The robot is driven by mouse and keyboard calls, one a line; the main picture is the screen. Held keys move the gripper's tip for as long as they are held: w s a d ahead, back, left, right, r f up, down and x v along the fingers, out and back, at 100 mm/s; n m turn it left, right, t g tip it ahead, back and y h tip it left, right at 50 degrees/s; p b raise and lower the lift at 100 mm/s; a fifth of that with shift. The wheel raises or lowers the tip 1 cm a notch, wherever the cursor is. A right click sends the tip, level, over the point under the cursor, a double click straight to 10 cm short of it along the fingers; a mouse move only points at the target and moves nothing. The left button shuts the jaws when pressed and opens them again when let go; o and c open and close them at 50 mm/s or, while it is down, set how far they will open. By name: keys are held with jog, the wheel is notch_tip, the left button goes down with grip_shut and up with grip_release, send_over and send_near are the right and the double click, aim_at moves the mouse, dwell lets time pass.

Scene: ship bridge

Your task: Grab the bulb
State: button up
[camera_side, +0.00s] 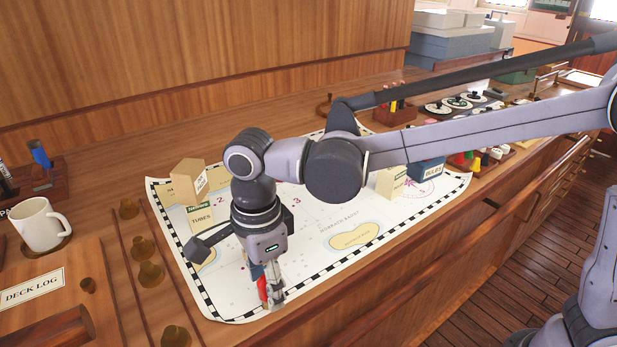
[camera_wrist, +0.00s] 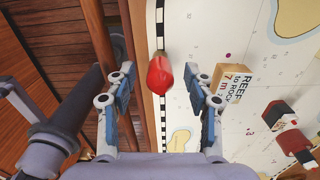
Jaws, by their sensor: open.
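The bulb (camera_wrist: 159,76) is red, with a rounded body and a narrower top, and lies near the chart's checkered border. In the wrist view it sits between the two spread fingers of my gripper (camera_wrist: 162,70), with a gap on each side. In the side view my gripper (camera_side: 270,298) points down at the chart's near edge. The red bulb (camera_side: 262,288) shows there beside a finger and is partly hidden by it. My gripper is open and holds nothing.
The chart (camera_side: 310,240) covers the counter. A box marked TUBES (camera_side: 201,218) and a blue box (camera_side: 428,172) stand on it. A lettered block (camera_wrist: 232,83) is right of the fingers in the wrist view. A mug (camera_side: 40,225) stands at left.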

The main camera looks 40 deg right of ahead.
jog(key=c, duration=1)
jog(key=shift+o, duration=0.2)
